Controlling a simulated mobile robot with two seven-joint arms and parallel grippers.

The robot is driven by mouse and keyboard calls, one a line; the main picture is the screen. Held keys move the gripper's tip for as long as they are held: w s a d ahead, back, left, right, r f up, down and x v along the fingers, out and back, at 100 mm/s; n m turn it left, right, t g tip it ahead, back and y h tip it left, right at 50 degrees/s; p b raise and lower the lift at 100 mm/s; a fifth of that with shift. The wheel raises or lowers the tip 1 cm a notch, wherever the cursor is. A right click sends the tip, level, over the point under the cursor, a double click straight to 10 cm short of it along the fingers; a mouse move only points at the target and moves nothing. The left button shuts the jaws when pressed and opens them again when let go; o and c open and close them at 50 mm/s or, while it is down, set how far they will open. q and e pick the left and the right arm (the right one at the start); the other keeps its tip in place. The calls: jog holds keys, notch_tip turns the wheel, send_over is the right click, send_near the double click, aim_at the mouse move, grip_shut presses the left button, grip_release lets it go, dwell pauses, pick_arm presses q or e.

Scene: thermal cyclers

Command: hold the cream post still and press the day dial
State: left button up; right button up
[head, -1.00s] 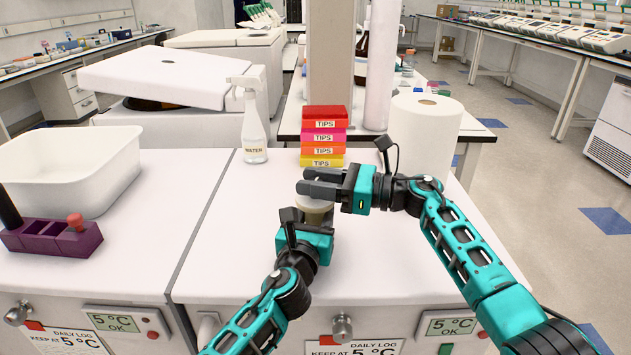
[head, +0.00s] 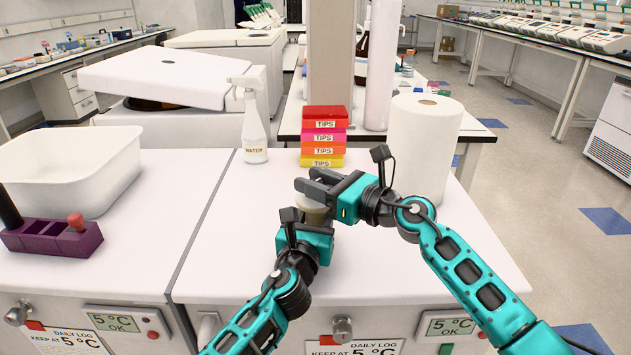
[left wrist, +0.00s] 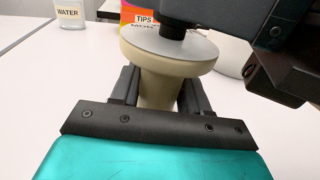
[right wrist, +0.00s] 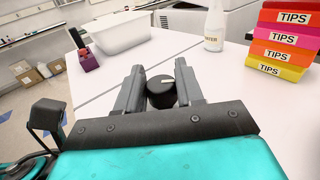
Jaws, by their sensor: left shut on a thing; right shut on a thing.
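A cream post (left wrist: 158,88) with a flared top and a grey disc (left wrist: 190,45) stands upright on the white worktop; it also shows in the head view (head: 313,212). My left gripper (head: 306,222) is shut on the post's narrower shaft, a finger on each side in the left wrist view (left wrist: 157,88). A black knob (right wrist: 161,93) with a pale mark, which I take for the day dial, sits above the disc. My right gripper (right wrist: 160,85) is shut on this knob from the side. In the head view the right gripper (head: 308,184) hides the knob.
Stacked TIPS boxes (head: 323,138), a WATER spray bottle (head: 254,130) and a paper roll (head: 424,145) stand behind the post. A white tub (head: 75,165) and a purple rack (head: 50,237) are at left.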

jog(key=shift+d+f, duration=0.1)
dwell(0.3)
jog(key=o, duration=0.9)
jog(key=shift+o, duration=0.2)
jog(key=shift+s, duration=0.1)
jog(key=v, duration=1.1)
jog(key=shift+s+d, duration=0.25)
jog(key=shift+s, duration=0.1)
pick_arm(q)
jog(key=o, duration=1.2)
